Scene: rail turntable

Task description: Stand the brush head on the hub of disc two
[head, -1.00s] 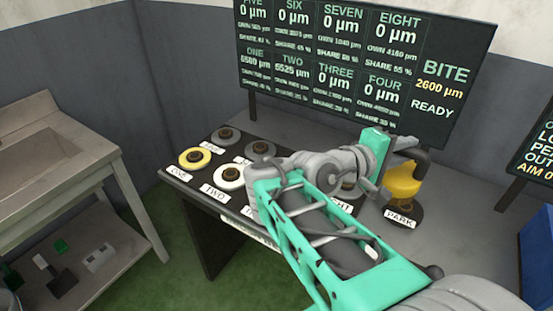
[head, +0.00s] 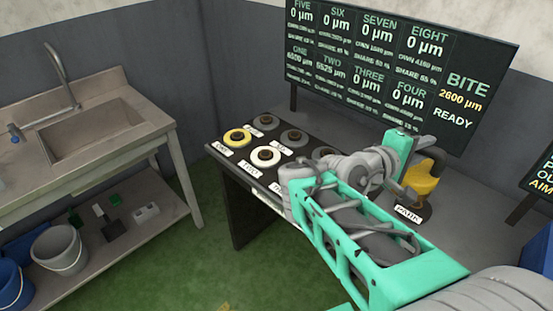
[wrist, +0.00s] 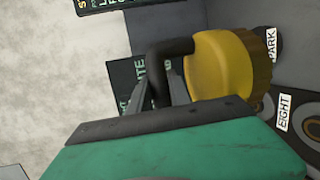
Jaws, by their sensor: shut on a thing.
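The brush head (head: 422,182) is yellow with a dark bent handle and is at the right of the bench in the head view. It also shows large in the wrist view (wrist: 215,65), with brown bristles on its right side. My gripper (wrist: 160,85) is shut on its dark handle. In the head view the brush head appears just above the dark PARK base (head: 420,212); I cannot tell whether they touch. My fingertips are mostly hidden in the head view.
Disc one (head: 237,137) is yellow, left of disc two. Grey discs (head: 291,137) stand behind; my arm hides other discs. The display board (head: 390,70) rises behind the bench and reads READY. A sink table (head: 95,130) stands at left, with green floor between.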

